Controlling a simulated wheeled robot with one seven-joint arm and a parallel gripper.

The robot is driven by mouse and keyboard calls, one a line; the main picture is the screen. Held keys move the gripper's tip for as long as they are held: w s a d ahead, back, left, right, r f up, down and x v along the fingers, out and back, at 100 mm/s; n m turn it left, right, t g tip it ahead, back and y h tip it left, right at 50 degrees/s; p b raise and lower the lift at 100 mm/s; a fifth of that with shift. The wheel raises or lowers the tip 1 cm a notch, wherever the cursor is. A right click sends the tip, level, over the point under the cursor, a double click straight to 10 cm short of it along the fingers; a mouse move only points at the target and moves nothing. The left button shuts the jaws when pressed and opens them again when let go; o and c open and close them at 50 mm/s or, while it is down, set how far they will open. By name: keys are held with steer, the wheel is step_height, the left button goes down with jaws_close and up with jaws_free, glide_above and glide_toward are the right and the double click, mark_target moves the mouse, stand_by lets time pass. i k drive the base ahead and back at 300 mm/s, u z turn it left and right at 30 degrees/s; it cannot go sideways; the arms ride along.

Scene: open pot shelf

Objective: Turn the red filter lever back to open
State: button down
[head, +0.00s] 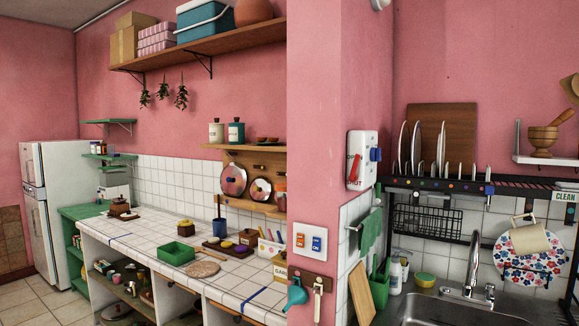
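The red lever (355,168) is on a white wall box (369,143) fixed to the pink wall, right of the middle of the head view. The lever stands nearly upright and leans slightly. Red lettering below it appears to read "SHUT". A blue knob or block (375,155) sits on the right side of the box. My gripper is not in view.
A black dish rack (445,184) with plates is right of the box, above a steel sink (450,308) with a tap (471,265). A switch panel (310,240) is below left. A green cloth (370,232) hangs below. A tiled counter (150,240) runs along the left.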

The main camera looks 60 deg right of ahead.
mark_target(353, 176)
steer(key=u, duration=0.4)
steer(key=k, duration=1.1)
steer(key=z, duration=1.15)
steer(key=i, duration=0.5)
steer(key=z, duration=0.05)
